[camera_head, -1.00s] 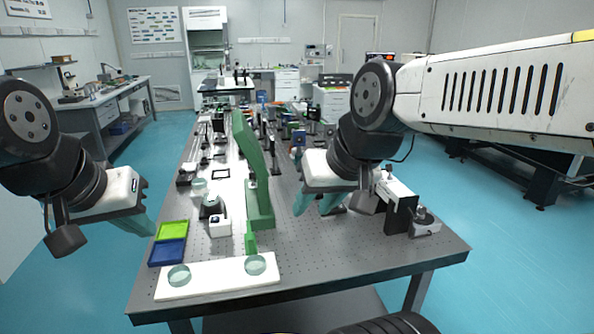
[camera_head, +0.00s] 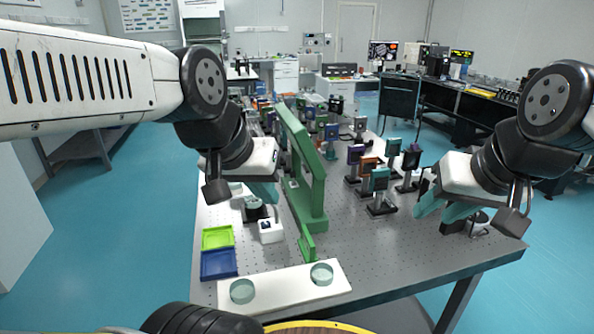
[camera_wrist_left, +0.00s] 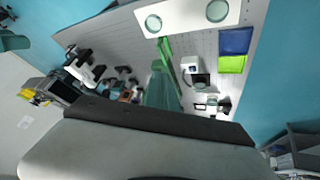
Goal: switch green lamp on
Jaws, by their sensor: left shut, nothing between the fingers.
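The green lamp (camera_head: 304,165) stands on the table as a tall, leaning green frame on a green base, with a narrow green piece (camera_head: 307,243) sticking out in front. In the left wrist view its green part (camera_wrist_left: 168,55) shows beyond my fingers. My left gripper (camera_head: 268,192) is shut and empty, just left of the lamp's upright, above the table; whether it touches is unclear. Its teal fingers also show in the left wrist view (camera_wrist_left: 160,92) and hide part of the lamp. My right gripper (camera_head: 441,212) has its fingers apart, well right of the lamp, by a black mount.
A white plate (camera_head: 287,290) with two round glass dishes lies at the table's front. A lime tray (camera_head: 217,237) and a blue tray (camera_head: 218,264) lie left of it. A small white box (camera_head: 271,231) stands left of the lamp. Several optic mounts (camera_head: 379,190) stand behind right.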

